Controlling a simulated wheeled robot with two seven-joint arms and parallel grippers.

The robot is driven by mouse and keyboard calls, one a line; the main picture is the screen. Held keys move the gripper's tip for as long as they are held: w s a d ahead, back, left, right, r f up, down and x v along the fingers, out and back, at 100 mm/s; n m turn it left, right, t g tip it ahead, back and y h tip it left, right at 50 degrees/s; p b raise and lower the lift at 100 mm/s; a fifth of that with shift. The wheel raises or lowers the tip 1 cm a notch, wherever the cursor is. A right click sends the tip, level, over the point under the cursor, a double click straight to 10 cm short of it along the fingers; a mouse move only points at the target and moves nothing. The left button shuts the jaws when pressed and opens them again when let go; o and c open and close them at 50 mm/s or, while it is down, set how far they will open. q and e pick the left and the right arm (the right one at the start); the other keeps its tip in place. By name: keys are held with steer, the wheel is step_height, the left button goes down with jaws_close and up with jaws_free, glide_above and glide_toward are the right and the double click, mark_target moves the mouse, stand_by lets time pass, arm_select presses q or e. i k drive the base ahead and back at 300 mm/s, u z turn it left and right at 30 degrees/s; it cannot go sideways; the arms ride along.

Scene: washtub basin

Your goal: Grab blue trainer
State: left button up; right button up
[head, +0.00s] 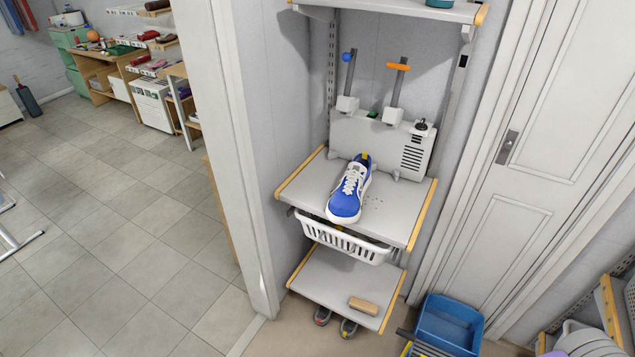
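A blue trainer (344,206) with white laces and a white sole rests on the upper grey shelf (395,212) of a narrow wall unit. Its toe points toward me at the shelf's front edge and its heel faces the back. Neither of my grippers is in the head view, and nothing touches the trainer apart from the shelf.
A grey machine (365,140) with two upright levers stands behind the trainer. A white basket (342,240) hangs under the shelf. A lower shelf holds a wooden block (363,306). A blue tub (449,323) stands on the floor at right. The tiled floor at left is mostly clear.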

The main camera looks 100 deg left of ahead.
mark_target(344, 208)
steer(key=u, duration=3)
steer(key=k, duration=0.25)
steer(key=u, duration=0.45)
